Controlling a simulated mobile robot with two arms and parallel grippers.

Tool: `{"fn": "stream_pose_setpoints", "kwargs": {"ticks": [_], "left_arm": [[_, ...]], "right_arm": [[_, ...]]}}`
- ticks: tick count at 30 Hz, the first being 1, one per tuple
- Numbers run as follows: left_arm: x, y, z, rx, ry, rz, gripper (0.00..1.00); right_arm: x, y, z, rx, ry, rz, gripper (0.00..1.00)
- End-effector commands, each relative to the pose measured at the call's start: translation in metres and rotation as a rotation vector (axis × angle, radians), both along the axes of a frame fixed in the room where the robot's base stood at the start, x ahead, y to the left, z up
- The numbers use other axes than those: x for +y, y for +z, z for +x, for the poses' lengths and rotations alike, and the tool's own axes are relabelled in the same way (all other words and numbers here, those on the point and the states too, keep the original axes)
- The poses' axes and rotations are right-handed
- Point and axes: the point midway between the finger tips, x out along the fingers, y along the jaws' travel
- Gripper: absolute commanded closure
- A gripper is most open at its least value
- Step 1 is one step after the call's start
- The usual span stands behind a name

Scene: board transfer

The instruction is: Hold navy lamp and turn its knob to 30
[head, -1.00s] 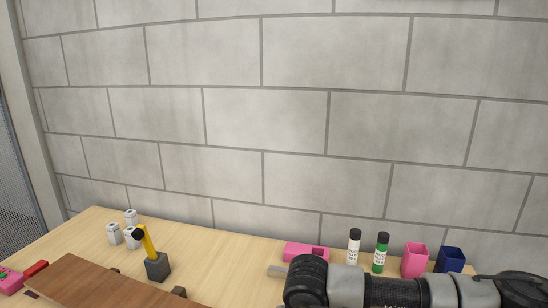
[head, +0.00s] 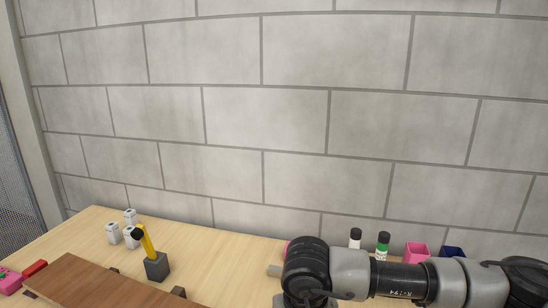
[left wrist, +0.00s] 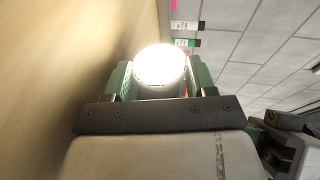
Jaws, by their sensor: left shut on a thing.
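In the left wrist view, my left gripper (left wrist: 160,82) is shut on a round lamp (left wrist: 160,66). Its end face glows bright white and washes out detail. The green-lined fingers press on both sides of it. Its navy colour, its knob and any setting on it do not show. In the head view neither the lamp nor my left gripper shows. My right arm crosses the bottom right there, and its fingers cannot be made out. A dark mechanical part at the right edge of the left wrist view may be mine.
Behind my right arm are a white and a green tube (head: 382,245), a pink cup (head: 416,251) and a blue cup (head: 451,252). A block wall stands behind.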

Motion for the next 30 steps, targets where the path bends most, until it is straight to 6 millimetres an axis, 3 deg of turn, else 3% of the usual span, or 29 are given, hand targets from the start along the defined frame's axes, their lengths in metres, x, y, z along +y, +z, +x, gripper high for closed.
{"fn": "stream_pose_setpoints", "kwargs": {"ticks": [13,14,19,30], "left_arm": [[0.0015,-0.0015,0.0001,0.003,0.002,0.005,0.73],[0.0015,-0.0016,0.0000,0.003,0.002,0.005,0.40],[0.0015,-0.0017,0.0000,0.003,0.002,0.005,0.14],[0.0072,-0.0010,-0.0090,0.005,0.003,0.008,0.14]], "right_arm": [[-0.0008,0.0080,0.0004,-0.003,-0.003,-0.001,1.00],[-0.0008,0.0080,0.0005,-0.003,-0.003,-0.001,1.00],[-0.0009,0.0081,0.0006,-0.003,-0.003,-0.001,1.00],[-0.0010,0.0081,0.0007,-0.003,-0.003,-0.001,1.00]]}}
